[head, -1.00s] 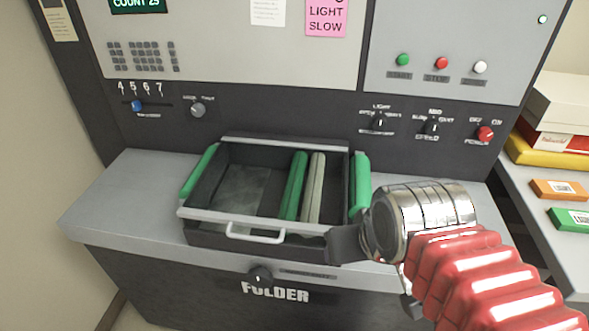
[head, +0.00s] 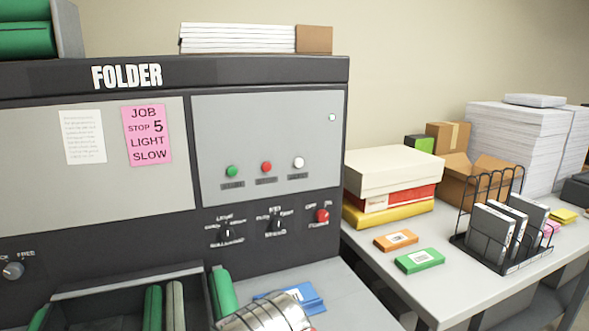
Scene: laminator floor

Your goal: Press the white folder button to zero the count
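The white button (head: 299,163) sits at the right end of a row on the folder's upper right panel (head: 265,120). A red button (head: 266,168) and a green button (head: 232,171) are to its left. The labels under them are too small to read. The front of the folder (head: 130,245) carries a "FOLDER" sign. A silver part of my arm shows at the bottom edge, below and apart from the white button. My gripper's fingers are not in view. The count display is not in view.
Below the buttons are two black knobs and a red knob (head: 322,215). A blue object (head: 300,300) lies on the ledge by the green-sided tray. To the right, a table (head: 400,285) holds stacked boxes (head: 393,170), small packets and a wire rack (head: 490,235).

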